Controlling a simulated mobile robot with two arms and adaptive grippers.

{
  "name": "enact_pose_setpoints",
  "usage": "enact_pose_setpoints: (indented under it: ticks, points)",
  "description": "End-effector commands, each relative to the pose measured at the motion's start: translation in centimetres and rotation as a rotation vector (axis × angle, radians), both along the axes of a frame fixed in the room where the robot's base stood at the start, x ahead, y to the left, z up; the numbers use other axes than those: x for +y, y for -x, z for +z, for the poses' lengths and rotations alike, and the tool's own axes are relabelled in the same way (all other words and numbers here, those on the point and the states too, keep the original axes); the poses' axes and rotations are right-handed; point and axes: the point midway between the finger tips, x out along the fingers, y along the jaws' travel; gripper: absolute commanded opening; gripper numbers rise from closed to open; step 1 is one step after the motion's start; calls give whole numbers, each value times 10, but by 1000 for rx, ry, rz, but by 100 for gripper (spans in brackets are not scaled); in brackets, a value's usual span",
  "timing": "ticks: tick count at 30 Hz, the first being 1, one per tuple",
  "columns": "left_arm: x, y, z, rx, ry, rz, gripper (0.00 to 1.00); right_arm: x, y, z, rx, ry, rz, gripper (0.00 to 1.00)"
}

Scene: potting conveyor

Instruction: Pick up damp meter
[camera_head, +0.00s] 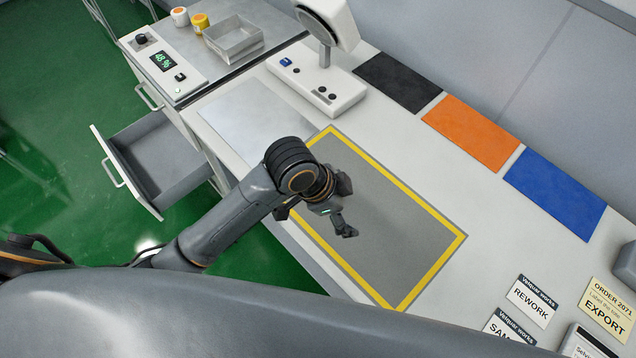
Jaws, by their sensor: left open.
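I cannot pick out a damp meter for certain in the head view. My left gripper (345,207) is over the grey mat with a yellow border (405,285), on the white worktop. Its dark fingers are apart and nothing shows between them. The wrist hides part of the mat's left side. My right gripper is not in view.
Behind the mat stand a white device (318,90) and black, orange (469,133) and blue (554,194) pads. A panel with green digits (163,61), a metal tray (234,40) and an open, seemingly empty drawer (152,158) are at left. Label cards (531,300) lie front right.

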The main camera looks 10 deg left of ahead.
Motion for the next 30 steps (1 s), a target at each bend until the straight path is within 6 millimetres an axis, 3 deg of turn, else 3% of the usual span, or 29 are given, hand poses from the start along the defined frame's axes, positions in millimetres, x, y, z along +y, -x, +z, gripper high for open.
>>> enact_pose_setpoints:
  ticks: [3,7,13,20,25,30]
  points:
    - [-11,-15,20,-54,-85,-256,85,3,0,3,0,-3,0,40]
    - [-7,-27,35,-77,-199,-503,85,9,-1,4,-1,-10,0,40]
    - [24,-48,57,-59,-377,-776,85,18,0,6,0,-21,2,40]
    - [53,-63,75,-17,-481,-906,85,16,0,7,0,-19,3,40]
    - [59,-65,64,-4,-493,-925,85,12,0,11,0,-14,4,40]
    - [58,-64,30,-3,-492,-926,85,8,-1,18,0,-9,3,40]
